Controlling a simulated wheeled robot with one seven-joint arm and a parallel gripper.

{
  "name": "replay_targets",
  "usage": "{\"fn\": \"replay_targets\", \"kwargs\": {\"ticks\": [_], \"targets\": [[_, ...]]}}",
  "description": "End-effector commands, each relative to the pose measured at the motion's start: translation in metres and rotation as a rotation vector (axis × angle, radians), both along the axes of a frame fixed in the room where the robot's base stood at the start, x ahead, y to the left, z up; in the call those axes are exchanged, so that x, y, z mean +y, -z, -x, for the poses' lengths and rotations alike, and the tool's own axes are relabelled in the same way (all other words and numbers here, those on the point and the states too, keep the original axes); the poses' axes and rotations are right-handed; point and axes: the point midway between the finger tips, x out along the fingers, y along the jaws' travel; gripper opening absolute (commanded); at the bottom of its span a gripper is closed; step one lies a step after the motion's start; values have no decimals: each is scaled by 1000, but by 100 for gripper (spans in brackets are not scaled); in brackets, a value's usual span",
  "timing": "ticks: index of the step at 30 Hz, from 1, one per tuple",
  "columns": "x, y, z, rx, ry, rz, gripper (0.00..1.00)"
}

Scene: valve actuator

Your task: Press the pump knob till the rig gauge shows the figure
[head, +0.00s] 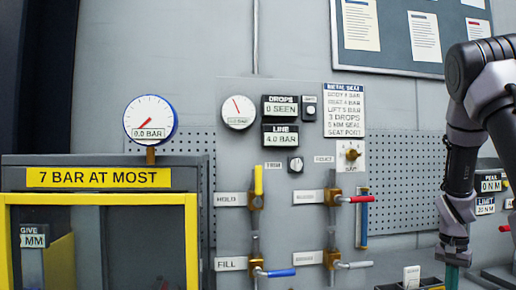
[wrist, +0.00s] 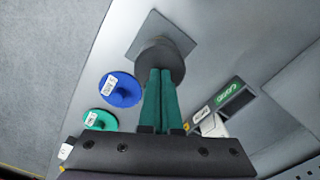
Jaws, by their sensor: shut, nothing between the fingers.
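A round blue-rimmed gauge (head: 150,118) above the cabinet has a red needle and reads 0.0 BAR. A second round gauge (head: 238,112) is on the grey panel, its figure too small to read surely. No label shows which is the rig gauge. My gripper (head: 451,284) points down at the lower right of the head view, its fingertips cut off by the frame. In the wrist view its green fingers (wrist: 161,76) are together and empty, their tips over a dark round knob (wrist: 160,55) on a square grey plate. I cannot tell whether they touch it.
The yellow-framed cabinet (head: 100,198) carries a 7 BAR AT MOST sign (head: 98,177). The panel holds a LINE display (head: 286,135) reading 4.0 BAR, and several valve handles, including a red one (head: 361,199). A blue disc (wrist: 120,89) and a green disc (wrist: 101,120) lie left of my fingers.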

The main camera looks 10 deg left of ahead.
Motion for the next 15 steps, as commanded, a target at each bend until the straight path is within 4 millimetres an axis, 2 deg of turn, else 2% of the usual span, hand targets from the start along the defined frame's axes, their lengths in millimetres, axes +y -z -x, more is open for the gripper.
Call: {"fn": "replay_targets", "kwargs": {"ticks": [15], "targets": [[0, 16, 1, 2, 0, -1, 0]]}}
